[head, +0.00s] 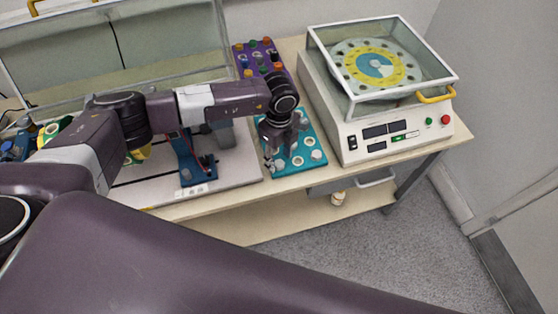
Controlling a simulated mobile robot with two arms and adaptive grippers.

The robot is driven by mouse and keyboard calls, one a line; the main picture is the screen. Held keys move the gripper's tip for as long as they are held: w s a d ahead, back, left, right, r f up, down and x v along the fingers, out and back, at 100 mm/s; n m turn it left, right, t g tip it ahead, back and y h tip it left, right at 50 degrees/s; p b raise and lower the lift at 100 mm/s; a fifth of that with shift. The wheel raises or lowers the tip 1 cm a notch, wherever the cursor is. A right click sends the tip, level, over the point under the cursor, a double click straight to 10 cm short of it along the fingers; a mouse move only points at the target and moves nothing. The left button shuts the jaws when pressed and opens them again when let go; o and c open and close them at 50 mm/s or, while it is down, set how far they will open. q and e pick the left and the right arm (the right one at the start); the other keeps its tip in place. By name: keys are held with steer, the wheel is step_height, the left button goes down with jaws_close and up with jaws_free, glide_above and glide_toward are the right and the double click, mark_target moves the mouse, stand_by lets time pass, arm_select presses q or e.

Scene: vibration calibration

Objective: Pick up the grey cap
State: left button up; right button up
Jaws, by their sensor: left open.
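My left gripper (271,160) reaches down over the left side of the teal tray (289,178) in the head view. Its jaws are open, with the fingertips low over the tray's left edge. Several pale round pieces sit in the tray, including a whitish one (316,155) at the right and a light grey one (297,160) nearer the gripper. I cannot tell for certain which is the grey cap; the gripper and wrist hide part of the tray. My right gripper is not in view.
A purple rack (241,52) with coloured knobs stands behind the tray. A white machine (350,125) with a glass-covered yellow dial stands close on the right. A blue bracket (187,160) stands on a pale base plate to the left. The table's front edge is near the tray.

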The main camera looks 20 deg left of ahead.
arm_select(q)
steer(key=shift+f, duration=0.85)
steer(key=shift+c, duration=0.5)
steer(key=c, duration=0.7)
steer(key=shift+o, duration=0.2)
steer(key=shift+r, duration=0.15)
